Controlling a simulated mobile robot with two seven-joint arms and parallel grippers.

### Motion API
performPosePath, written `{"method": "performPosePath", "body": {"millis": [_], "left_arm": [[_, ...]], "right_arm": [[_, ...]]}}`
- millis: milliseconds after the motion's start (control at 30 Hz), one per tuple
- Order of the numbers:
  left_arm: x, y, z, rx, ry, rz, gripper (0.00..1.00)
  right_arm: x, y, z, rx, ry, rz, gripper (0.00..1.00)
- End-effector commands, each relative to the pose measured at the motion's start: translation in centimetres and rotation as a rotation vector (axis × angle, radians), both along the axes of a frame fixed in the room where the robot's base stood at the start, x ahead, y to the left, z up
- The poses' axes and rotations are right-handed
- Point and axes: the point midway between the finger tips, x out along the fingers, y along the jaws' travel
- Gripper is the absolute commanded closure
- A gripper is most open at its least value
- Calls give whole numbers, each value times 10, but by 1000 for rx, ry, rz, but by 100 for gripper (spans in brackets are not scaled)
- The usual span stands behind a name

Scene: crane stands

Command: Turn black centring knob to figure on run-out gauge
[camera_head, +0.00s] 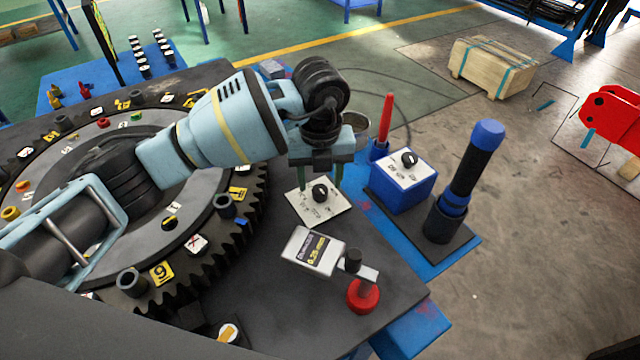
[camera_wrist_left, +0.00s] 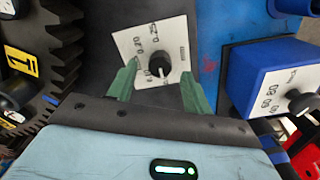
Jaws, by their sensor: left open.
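The black centring knob (camera_head: 320,193) stands on a white dial plate (camera_head: 305,210) on the dark bench. It also shows in the left wrist view (camera_wrist_left: 160,64), with printed figures around it and a white mark on its near side. My left gripper (camera_head: 320,182) is open, pointing down over the plate. In the wrist view its green fingers (camera_wrist_left: 160,72) are on either side of the knob, apart from it. The run-out gauge (camera_head: 313,250) is a white-framed display with a yellow figure that looks like 0.25 mm. My right gripper is not in view.
A blue box (camera_head: 405,188) with another black knob (camera_head: 409,159) stands right of the plate. A red knob (camera_head: 363,295) is near the gauge. A large toothed ring (camera_head: 225,235) fills the left.

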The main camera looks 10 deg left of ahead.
Motion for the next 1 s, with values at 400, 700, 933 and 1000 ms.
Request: {"method": "performPosePath", "body": {"millis": [400, 700, 933, 1000], "left_arm": [[0, 0, -26, 0, -1, 0, 50], [0, 0, -25, -1, -1, 0, 69], [0, 0, -25, 0, -1, 0, 94], [0, 0, -25, 0, -1, -2, 94]], "right_arm": [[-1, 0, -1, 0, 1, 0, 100], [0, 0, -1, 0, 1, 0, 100], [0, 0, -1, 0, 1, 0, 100], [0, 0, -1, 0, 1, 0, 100]]}}
